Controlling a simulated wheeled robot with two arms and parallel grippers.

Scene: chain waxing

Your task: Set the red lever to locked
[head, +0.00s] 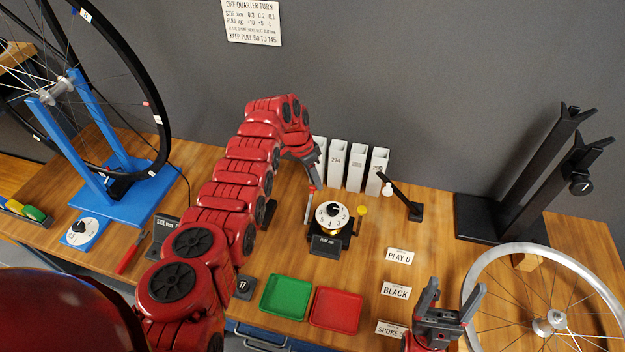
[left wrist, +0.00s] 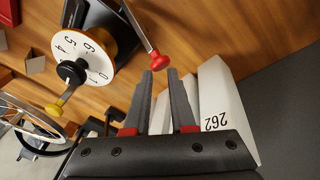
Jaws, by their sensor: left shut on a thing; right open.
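The red lever (left wrist: 160,62) has a red knob on a grey rod and stands beside a dial gauge with a white numbered face (left wrist: 85,60). My left gripper (left wrist: 160,75) is shut on the lever's red knob, between its fingertips. A yellow-knobbed lever (head: 361,210) stands on the gauge's other side. My right gripper (head: 452,302) is open and empty at the front right.
White numbered boxes (head: 355,168) stand close behind my left gripper. A black arm with a pale knob (head: 400,195) is right of the gauge. Green (head: 286,296) and red (head: 336,309) trays lie in front. A wheel rim (head: 478,268) lies at the right.

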